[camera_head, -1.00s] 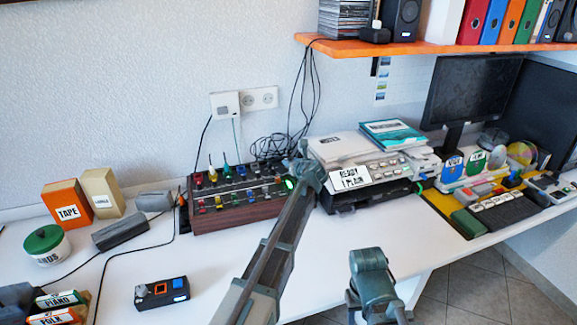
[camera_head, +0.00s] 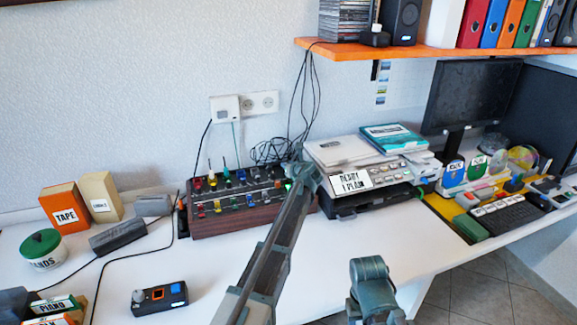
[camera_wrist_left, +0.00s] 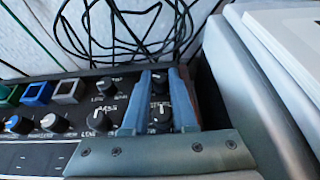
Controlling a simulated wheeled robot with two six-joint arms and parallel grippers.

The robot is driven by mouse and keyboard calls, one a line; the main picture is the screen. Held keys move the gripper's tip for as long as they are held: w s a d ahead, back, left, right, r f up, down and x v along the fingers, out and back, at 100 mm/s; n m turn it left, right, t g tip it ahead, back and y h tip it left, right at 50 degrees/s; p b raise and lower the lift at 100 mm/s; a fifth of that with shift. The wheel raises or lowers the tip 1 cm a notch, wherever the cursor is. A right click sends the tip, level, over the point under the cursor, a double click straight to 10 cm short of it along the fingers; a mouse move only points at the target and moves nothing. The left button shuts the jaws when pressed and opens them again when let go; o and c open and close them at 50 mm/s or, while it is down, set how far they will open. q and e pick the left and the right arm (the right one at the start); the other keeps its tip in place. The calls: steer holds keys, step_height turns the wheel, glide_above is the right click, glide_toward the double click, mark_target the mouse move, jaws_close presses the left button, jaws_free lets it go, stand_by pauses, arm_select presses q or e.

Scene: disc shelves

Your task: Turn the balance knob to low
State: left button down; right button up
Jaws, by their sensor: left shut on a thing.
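The mixer (camera_head: 232,203), a dark wood-sided panel with several coloured knobs, stands at the back of the desk. My left arm reaches to its right end; the left gripper (camera_head: 298,178) is there, its fingertips hidden. In the left wrist view, the two blue fingers (camera_wrist_left: 159,105) come down on either side of a dark round knob (camera_wrist_left: 162,116) with a white mark, and are shut on it. A second knob (camera_wrist_left: 160,79) shows just behind it. The lettering by these knobs is too small to read surely.
A printer (camera_head: 365,192) stands close to the right of the mixer, with black cables (camera_head: 270,150) behind. A small dark box (camera_head: 159,298) lies at the front left. The white desk (camera_head: 215,262) is clear before the mixer. An orange shelf (camera_head: 400,51) hangs above.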

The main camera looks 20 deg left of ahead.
arm_select(q)
steer(key=shift+w, duration=0.1)
steer(key=shift+d+n+y, duration=0.1)
steer(key=shift+n+y, duration=0.2)
steer(key=shift+n+g+y, duration=0.3)
steer(key=shift+g+y, duration=0.1)
steer(key=c, duration=1)
jaws_free()
